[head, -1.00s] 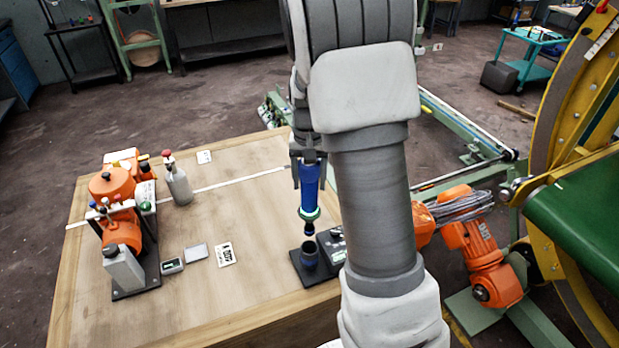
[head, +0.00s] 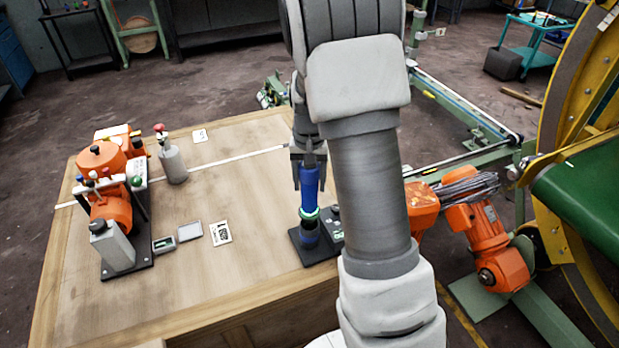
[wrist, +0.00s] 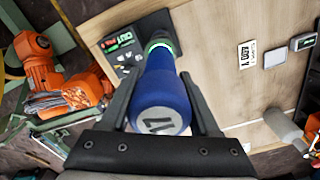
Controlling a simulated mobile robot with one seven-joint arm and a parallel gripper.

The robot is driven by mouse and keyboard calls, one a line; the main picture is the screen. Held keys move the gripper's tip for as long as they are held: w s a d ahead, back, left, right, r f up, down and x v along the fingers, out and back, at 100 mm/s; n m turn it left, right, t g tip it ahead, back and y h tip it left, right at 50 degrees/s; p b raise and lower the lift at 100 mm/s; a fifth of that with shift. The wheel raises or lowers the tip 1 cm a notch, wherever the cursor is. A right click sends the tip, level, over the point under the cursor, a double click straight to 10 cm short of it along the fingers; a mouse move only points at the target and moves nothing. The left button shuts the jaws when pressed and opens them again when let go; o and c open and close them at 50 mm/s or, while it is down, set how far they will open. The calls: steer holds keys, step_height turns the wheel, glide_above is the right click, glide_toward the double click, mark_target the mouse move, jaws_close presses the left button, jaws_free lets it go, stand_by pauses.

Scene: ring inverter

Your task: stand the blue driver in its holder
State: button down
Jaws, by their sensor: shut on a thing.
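The blue driver (head: 309,188) is upright, handle up, with a green-white ring near its lower end. My gripper (head: 308,168) is shut on its upper handle. In the wrist view the driver (wrist: 160,100) lies between the two fingers of my gripper (wrist: 165,92), its end cap facing the camera. The holder (head: 314,252) is a dark base with a round cup, near the table's right edge. The driver's lower end is at the cup; whether it is seated inside or just over it is hard to tell. The holder's base also shows in the wrist view (wrist: 135,32).
The wooden table (head: 240,280) holds an orange machine (head: 108,205) at left, a grey bottle with red top (head: 172,160), and small cards (head: 220,233) in the middle. An orange motor unit (head: 480,240) and green frame stand right of the table. My arm hides part of the table's right side.

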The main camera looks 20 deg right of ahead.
mark_target(309, 196)
steer(key=shift+f+b, duration=1.35)
steer(key=shift+f, duration=1.1)
steer(key=shift+c, duration=0.6)
jaws_free()
steer(key=shift+o, duration=0.4)
